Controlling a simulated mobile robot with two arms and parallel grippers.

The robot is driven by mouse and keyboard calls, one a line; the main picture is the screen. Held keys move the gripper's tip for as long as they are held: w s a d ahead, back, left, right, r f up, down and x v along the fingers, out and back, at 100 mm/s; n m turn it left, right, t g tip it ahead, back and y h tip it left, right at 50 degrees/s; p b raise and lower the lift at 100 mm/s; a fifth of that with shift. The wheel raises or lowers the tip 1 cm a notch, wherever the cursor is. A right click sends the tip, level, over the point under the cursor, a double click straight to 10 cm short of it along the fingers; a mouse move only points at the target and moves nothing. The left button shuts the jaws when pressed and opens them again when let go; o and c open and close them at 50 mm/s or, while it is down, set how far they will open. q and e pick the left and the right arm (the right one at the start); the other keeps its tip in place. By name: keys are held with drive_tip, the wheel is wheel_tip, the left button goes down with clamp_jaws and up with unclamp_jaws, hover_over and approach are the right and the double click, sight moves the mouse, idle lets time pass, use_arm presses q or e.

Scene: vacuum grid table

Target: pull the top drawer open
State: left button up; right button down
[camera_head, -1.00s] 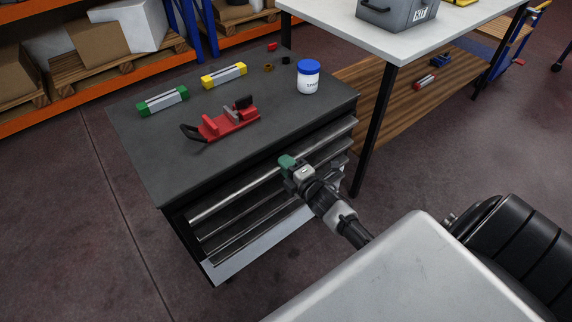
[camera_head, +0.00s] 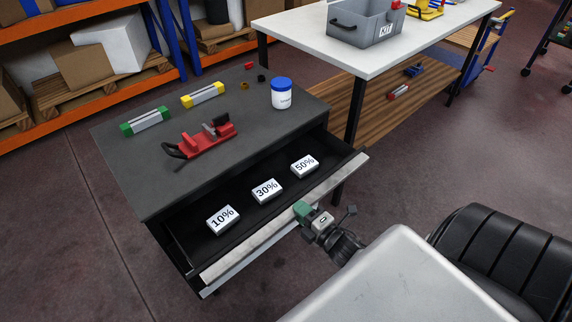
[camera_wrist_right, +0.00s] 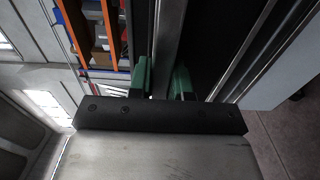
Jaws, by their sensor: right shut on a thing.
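The top drawer (camera_head: 240,228) of the dark cabinet stands pulled out in the head view. Inside it lie three white blocks marked 10% (camera_head: 223,219), 30% (camera_head: 267,190) and 50% (camera_head: 304,165). My right gripper (camera_head: 303,211), with green fingertips, is shut on the drawer's long metal handle (camera_head: 252,241), right of its middle. In the right wrist view the green fingers (camera_wrist_right: 160,78) sit on both sides of the handle bar (camera_wrist_right: 168,45). My left gripper is not in view.
On the cabinet top (camera_head: 150,184) are a red clamp-like tool (camera_head: 203,141), a green-ended block (camera_head: 146,121), a yellow-ended block (camera_head: 203,95) and a white jar with a blue lid (camera_head: 282,96). A white table (camera_head: 385,50) with a grey bin (camera_head: 365,24) stands behind right.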

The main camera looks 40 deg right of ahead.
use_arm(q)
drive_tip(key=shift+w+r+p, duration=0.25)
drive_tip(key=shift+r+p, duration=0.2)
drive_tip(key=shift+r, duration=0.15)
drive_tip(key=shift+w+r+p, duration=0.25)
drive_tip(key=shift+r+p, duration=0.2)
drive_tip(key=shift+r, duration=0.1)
use_arm(e)
drive_tip(key=s+d, duration=0.1)
drive_tip(key=s, duration=1.2)
drive_tip(key=shift+s, duration=0.25)
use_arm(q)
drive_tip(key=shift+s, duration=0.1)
use_arm(e)
drive_tip(key=c, duration=1)
unclamp_jaws()
drive_tip(key=shift+c, duration=0.2)
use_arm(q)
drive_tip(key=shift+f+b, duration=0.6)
use_arm(e)
drive_tip(key=s, duration=1)
drive_tip(key=shift+s+d, duration=0.4)
